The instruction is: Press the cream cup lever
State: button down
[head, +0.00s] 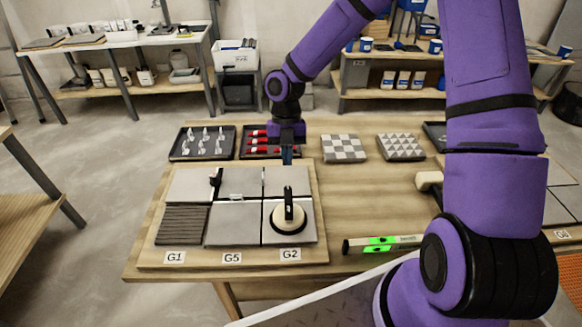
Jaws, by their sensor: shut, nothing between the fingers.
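The cream suction cup (278,219) sits on the grey tile in the front right of the tile board, behind label G2 (290,254). Its black lever (289,203) stands up from the middle of the cup. My gripper (287,160) points down, shut and empty, near the far edge of the tile board (319,200). It appears in the picture above the cup, apart from the lever. Its exact height over the board cannot be told.
Behind the board lie a tray of grey clips (202,143), a tray of red tools (257,145) and two patterned tiles (343,148). A green level (380,243) and a mallet (428,181) lie to the right. Bare wood (375,205) shows between.

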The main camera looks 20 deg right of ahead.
jog(key=v, duration=0.7)
jog(key=shift+w+d, duration=0.2)
jog(key=shift+w, duration=0.1)
jog(key=s+d+r+m+t+h, duration=0.2)
jog(key=s+d+r+m, duration=0.1)
jog(key=s+r+m, duration=0.45)
jog(key=s+d+r+m+t+h, duration=0.1)
jog(key=s+d+r+m+t, duration=0.2)
jog(key=r+m, duration=0.7)
jog(key=s+d+r+m+t+y, duration=0.1)
jog(key=s+r+m+t, duration=0.1)
jog(key=s+m, duration=0.5)
jog(key=s+d+r+m+t, duration=0.2)
jog(key=s+r+m, duration=0.2)
jog(key=s+m, duration=0.4)
jog(key=shift+s+d+r+y, duration=0.25)
jog(key=shift+s+r+y, duration=0.1)
jog(key=shift+r+y, duration=0.05)
